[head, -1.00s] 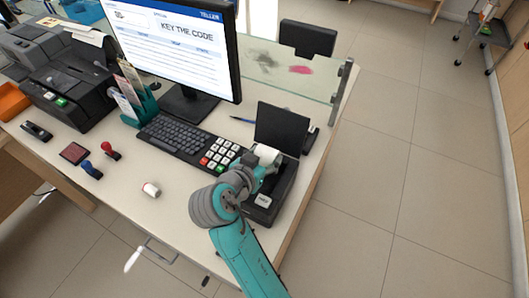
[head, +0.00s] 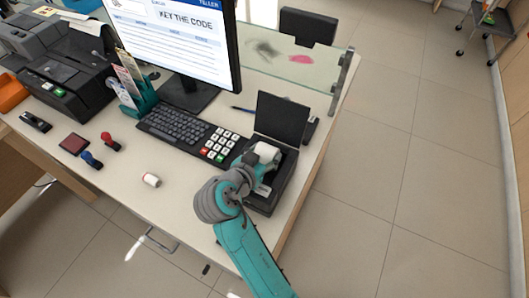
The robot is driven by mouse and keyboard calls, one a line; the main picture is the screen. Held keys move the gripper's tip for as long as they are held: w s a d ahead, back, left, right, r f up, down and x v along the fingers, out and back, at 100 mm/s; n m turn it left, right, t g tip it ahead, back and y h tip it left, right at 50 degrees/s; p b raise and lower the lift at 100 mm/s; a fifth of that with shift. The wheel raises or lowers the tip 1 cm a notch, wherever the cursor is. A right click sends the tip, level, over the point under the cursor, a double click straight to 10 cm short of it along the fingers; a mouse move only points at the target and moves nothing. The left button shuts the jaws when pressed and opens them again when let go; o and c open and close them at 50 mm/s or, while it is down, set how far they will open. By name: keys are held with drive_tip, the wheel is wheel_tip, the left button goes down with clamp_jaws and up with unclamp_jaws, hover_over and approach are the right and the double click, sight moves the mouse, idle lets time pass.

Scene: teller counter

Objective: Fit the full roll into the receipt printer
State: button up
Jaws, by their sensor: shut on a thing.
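The receipt printer (head: 284,183) is a black box near the counter's right edge, with its dark lid (head: 282,117) standing open at the back. The white full roll (head: 267,150) shows at the printer's opening, just in front of the raised lid. My gripper (head: 262,162) reaches in from the front and is shut on the roll. The gripper and arm hide the roll's lower part, so I cannot tell whether it rests in the bay.
A keyboard with a keypad (head: 180,132) lies left of the printer, below the monitor (head: 180,40). A glass screen (head: 290,68) stands behind. Two stamps (head: 110,142) and a dark red pad (head: 75,145) are at left. The front counter around the small roll is clear.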

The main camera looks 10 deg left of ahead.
drive_tip(key=o, duration=1.3)
drive_tip(key=shift+r, duration=4.55)
